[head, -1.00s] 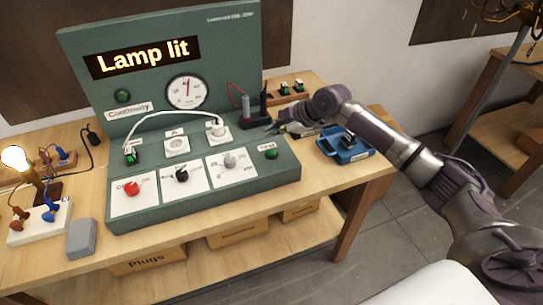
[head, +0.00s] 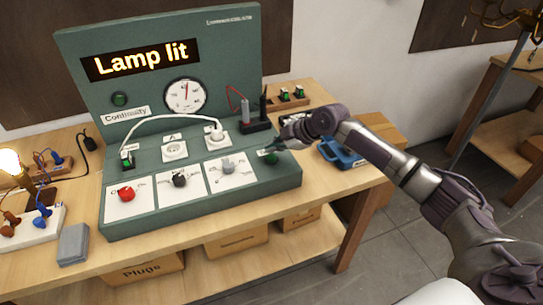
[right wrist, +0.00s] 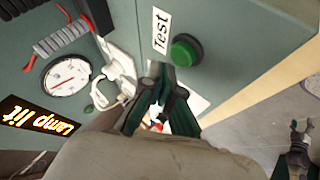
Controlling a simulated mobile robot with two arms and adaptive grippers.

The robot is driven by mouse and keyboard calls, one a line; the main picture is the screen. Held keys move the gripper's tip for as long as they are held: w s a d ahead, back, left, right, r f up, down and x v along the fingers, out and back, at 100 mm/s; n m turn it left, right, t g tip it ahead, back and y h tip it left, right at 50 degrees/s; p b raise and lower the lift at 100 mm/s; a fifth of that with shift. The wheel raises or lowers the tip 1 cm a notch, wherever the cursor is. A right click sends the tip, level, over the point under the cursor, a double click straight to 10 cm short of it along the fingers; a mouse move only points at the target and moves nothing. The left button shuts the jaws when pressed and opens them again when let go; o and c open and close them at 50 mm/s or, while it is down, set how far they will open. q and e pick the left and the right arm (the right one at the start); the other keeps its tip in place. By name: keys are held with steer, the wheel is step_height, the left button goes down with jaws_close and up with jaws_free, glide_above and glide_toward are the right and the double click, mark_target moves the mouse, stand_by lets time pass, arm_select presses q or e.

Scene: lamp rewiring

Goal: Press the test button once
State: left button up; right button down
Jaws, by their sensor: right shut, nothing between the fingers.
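The green round test button (head: 271,158) is at the right end of the panel's sloped front. In the right wrist view the button (right wrist: 186,51) stands beside a white "Test" label (right wrist: 161,31). My right gripper (head: 276,147) is shut and empty, close over the button in the head view. In the right wrist view its dark fingertips (right wrist: 160,75) are near the button and label, with a visible offset from the button. I cannot tell whether they touch the panel. The display (head: 140,59) reads "Lamp lit".
A white cable (head: 165,114) arches over the panel to a plug. Red (head: 127,194), black (head: 180,180) and grey (head: 228,167) knobs are left of the button. Probes in a black holder (head: 255,126) stand behind. A blue case (head: 338,152) is to the right.

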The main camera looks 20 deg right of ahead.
mark_target(273, 157)
steer(key=shift+f, duration=0.1)
stand_by(0.7)
steer(key=shift+f+b, duration=0.3)
steer(key=shift+f, duration=0.05)
steer(key=shift+f+b, duration=0.3)
steer(key=shift+f, duration=0.15)
stand_by(0.6)
steer(key=shift+r, duration=0.1)
steer(key=shift+r+p, duration=0.65)
steer(key=shift+r, duration=0.15)
steer(key=shift+r+p, duration=1.9)
steer(key=shift+r, duration=0.65)
steer(key=shift+f, duration=0.1)
